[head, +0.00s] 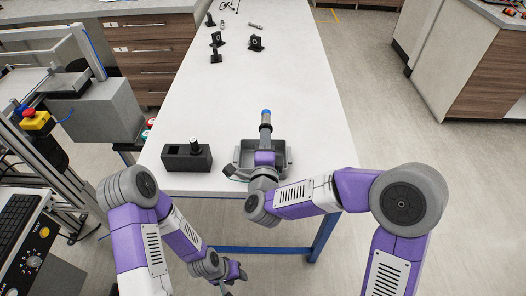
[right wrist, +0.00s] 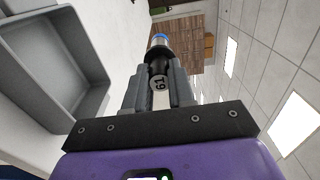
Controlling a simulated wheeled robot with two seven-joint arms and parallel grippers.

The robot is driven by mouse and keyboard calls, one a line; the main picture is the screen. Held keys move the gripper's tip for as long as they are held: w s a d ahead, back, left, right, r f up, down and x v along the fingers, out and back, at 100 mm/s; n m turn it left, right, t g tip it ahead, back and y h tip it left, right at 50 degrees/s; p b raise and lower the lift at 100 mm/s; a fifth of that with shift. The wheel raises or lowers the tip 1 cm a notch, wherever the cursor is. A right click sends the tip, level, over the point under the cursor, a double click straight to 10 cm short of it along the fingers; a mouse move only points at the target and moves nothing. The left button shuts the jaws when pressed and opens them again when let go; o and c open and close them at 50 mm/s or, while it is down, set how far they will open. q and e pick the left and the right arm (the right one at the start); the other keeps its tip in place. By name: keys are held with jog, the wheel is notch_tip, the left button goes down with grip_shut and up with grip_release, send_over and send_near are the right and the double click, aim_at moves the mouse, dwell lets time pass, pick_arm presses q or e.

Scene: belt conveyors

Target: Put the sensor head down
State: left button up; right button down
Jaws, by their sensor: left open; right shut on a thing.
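The sensor head (right wrist: 160,51) is a dark cylinder with a silver section and a blue end, and a "61" label shows on it. My right gripper (right wrist: 159,88) is shut on it. In the head view the sensor head (head: 266,118) points away from me, above or just beyond the grey tray (head: 286,158); the height is hard to judge. The tray also shows at the left of the right wrist view (right wrist: 88,52). My left gripper (head: 237,276) is open and empty, low in front of the table's near edge.
A black block (head: 174,160) with a knob stands left of the tray on the white table (head: 260,75). Several small black fixtures (head: 256,43) stand at the far end. The table's middle is clear. A conveyor frame and control panel (head: 35,250) are at left.

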jog(key=shift+a+f+b, duration=0.2)
jog(key=shift+f+b, duration=0.6)
jog(key=shift+f, duration=1.45)
jog(key=shift+a+f+b, duration=0.2)
jog(key=shift+f+b, duration=0.6)
jog(key=shift+f, duration=1.45)
jog(key=shift+s, duration=0.1)
